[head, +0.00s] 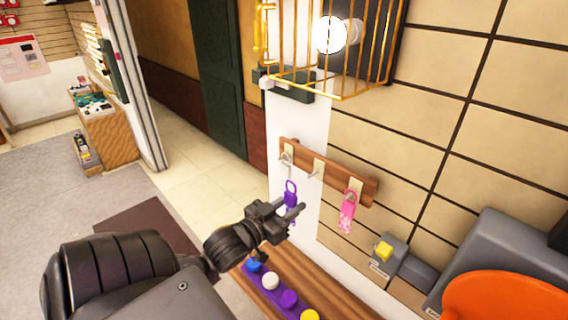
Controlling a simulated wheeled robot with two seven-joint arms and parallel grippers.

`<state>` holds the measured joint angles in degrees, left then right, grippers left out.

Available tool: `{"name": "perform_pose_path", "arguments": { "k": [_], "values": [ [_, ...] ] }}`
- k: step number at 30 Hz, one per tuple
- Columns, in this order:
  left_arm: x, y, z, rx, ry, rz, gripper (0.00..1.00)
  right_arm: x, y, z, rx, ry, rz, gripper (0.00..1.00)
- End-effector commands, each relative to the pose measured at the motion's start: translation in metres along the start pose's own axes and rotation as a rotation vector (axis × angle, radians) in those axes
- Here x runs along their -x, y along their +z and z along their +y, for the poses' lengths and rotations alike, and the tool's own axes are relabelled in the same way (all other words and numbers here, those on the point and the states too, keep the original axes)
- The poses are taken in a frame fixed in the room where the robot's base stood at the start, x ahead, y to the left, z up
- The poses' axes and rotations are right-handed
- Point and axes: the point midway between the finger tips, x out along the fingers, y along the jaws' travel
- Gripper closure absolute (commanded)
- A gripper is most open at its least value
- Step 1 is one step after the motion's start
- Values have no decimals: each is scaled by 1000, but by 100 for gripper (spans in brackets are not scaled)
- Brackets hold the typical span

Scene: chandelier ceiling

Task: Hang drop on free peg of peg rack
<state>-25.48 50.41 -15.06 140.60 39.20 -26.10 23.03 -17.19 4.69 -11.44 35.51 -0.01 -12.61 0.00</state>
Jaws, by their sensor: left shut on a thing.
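The wooden peg rack (330,172) is fixed to the wall and slopes down to the right in the head view. A pink tag-like drop (347,212) hangs at its right end. The middle peg (315,174) looks bare. The left peg (287,158) has a pale, thin shape by it; I cannot tell whether something hangs there. My left gripper (294,216) is shut on a purple drop (291,189) with a ring at its top. It holds the drop roughly upright, below the left part of the rack. The gripper hides part of the drop's lower body. My right gripper is out of view.
A wooden ledge (262,291) with blue, white, purple and yellow knobs lies below my gripper. A gold cage lamp (335,80) sticks out above the rack. A grey box with a yellow button (384,250) and an orange seat (510,300) are at right.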

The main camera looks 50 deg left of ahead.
Motion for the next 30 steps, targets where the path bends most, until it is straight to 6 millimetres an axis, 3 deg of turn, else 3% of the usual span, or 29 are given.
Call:
{"name": "perform_pose_path", "arguments": {
  "k": [15,30],
  "values": [
    [-36,0,0,0,0,1,91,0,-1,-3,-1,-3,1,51],
    [-40,-1,0,1,0,0,91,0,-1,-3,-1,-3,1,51]
  ]
}}
